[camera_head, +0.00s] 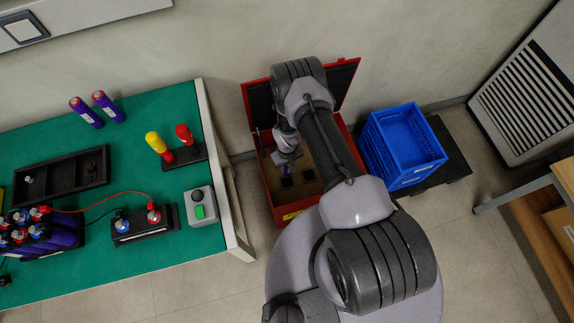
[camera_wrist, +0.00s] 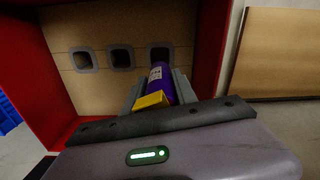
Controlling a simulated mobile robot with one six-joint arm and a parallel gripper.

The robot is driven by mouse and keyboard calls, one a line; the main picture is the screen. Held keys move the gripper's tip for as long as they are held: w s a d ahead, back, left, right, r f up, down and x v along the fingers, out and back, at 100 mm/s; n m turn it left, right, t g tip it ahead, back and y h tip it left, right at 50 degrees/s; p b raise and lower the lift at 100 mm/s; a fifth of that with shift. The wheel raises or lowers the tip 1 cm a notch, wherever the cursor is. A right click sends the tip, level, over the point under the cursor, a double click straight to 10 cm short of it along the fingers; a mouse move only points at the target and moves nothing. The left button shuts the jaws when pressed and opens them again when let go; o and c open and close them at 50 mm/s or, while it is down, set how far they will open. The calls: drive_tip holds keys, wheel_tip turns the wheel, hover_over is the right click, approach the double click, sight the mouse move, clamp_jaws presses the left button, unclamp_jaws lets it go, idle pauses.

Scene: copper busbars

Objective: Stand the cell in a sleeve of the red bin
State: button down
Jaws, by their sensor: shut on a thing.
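The red bin (camera_head: 268,192) stands on the floor by the wall with its lid open; its red wall also shows in the wrist view (camera_wrist: 20,60). Its tan insert (camera_wrist: 90,90) has a row of square, grey-rimmed sleeves; the left sleeve (camera_wrist: 83,60), middle sleeve (camera_wrist: 121,57) and right sleeve (camera_wrist: 159,49) show. My gripper (camera_wrist: 160,88) is shut on a purple cell (camera_wrist: 160,78) with a yellow end (camera_wrist: 151,100) towards me. The cell's far end lies just below the right sleeve in the picture; I cannot tell whether it enters. My arm hides part of the bin.
A blue crate (camera_head: 402,150) stands right of the bin. The green bench (camera_head: 130,160) at left holds two purple cells (camera_head: 96,108), a black tray (camera_head: 60,178), a cell pack (camera_head: 40,235) and a switch box (camera_head: 200,205). A wooden shelf (camera_head: 530,215) is at right.

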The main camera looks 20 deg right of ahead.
wheel_tip(320, 180, down, 9)
drive_tip(key=b, duration=0.5)
drive_tip(key=shift+r+b, duration=0.2)
drive_tip(key=shift+b, duration=0.15)
drive_tip(key=shift+f, duration=0.55)
drive_tip(key=shift+f, duration=2.35)
idle(0.5)
drive_tip(key=c, duration=0.6)
unclamp_jaws()
drive_tip(key=shift+s, duration=0.1)
drive_tip(key=shift+o, duration=0.2)
drive_tip(key=o, duration=0.5)
wheel_tip(320, 180, up, 18)
drive_tip(key=p, duration=0.9)
drive_tip(key=shift+f, duration=0.25)
